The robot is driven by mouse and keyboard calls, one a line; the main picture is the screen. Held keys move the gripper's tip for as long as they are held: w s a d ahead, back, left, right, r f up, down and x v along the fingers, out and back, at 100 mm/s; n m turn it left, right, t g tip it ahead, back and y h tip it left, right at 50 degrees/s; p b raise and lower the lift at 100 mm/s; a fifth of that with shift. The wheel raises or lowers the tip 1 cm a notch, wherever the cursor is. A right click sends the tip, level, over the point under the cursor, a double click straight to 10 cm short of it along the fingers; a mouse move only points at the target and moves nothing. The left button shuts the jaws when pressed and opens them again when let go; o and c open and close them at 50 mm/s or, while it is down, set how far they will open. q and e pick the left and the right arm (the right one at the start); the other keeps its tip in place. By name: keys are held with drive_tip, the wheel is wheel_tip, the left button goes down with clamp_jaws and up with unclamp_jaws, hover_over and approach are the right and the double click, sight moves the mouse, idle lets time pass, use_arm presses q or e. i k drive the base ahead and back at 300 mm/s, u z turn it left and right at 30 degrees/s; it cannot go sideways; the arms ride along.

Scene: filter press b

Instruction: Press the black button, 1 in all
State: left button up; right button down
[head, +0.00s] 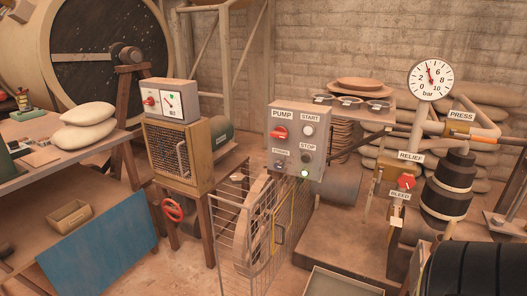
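The pump control box (298,142) is a grey panel standing near the middle of the head view. Its black button (306,157) sits under the STOP label (307,146), on the right side of the panel face. Above it is a pale button (308,130) under the START label. A red rotary switch (280,132) is on the left under the PUMP label, with a small key-like switch (279,164) below. Neither of my grippers is in view.
A wire mesh fence (240,230) stands below and in front of the box. A wooden cabinet with a grille (178,155) is at left. A pressure gauge (430,79), a red relief knob (406,182) and a black ribbed object (478,268) are at right.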

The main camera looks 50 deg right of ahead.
sight(305, 159)
drive_tip(key=z, duration=0.55)
drive_tip(key=i, duration=1.05)
drive_tip(key=z, duration=0.85)
